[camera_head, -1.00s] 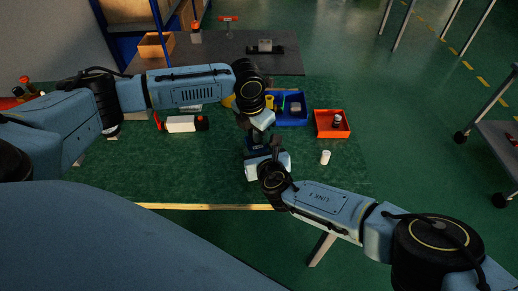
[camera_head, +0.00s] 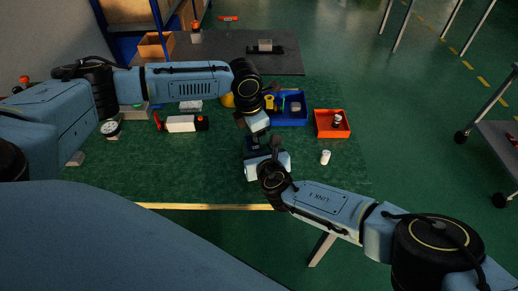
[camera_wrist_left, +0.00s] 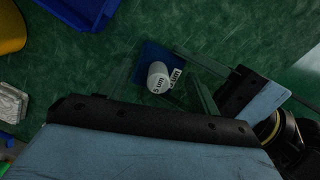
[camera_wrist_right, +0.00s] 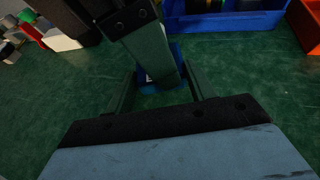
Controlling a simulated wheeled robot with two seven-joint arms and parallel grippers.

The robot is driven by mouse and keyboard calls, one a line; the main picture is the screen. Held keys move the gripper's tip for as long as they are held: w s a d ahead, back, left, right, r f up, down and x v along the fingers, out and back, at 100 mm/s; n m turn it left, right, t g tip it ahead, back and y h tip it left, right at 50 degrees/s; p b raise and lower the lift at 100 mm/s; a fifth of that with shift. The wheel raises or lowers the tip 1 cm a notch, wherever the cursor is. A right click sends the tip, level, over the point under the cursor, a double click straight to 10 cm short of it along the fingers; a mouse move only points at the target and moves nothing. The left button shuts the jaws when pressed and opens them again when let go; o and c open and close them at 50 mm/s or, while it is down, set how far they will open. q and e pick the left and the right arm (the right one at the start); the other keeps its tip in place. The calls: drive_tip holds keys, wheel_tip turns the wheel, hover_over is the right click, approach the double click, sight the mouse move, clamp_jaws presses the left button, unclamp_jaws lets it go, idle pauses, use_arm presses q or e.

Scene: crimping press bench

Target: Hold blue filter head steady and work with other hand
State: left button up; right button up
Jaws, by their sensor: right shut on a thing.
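The blue filter head (camera_wrist_left: 150,58) shows as a blue square in the left wrist view, and its blue edge (camera_wrist_right: 176,52) shows in the right wrist view. My left gripper (camera_head: 259,129) is just above, pointing down. One of its fingers (camera_wrist_right: 152,50) hides part of the filter head in the right wrist view.
A blue bin (camera_head: 292,120) and an orange bin (camera_head: 322,132) stand behind and to the right. A small white cup (camera_head: 325,157) stands right of my grippers. A white bottle-like item (camera_head: 181,124) and a gauge (camera_head: 110,129) are to the left. The green bench front is clear.

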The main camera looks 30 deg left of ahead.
use_arm(q)
drive_tip(key=r, duration=0.4)
drive_tip(key=s+r, duration=0.1)
drive_tip(key=r, duration=0.3)
drive_tip(key=a+r, duration=0.1)
drive_tip(key=r, duration=0.3)
drive_tip(key=shift+s, duration=0.2)
use_arm(e)
drive_tip(key=o, duration=0.9)
drive_tip(key=shift+r+p, duration=0.8)
drive_tip(key=shift+r, duration=0.05)
use_arm(q)
drive_tip(key=shift+r, duration=0.75)
use_arm(e)
drive_tip(key=shift+f, duration=0.1)
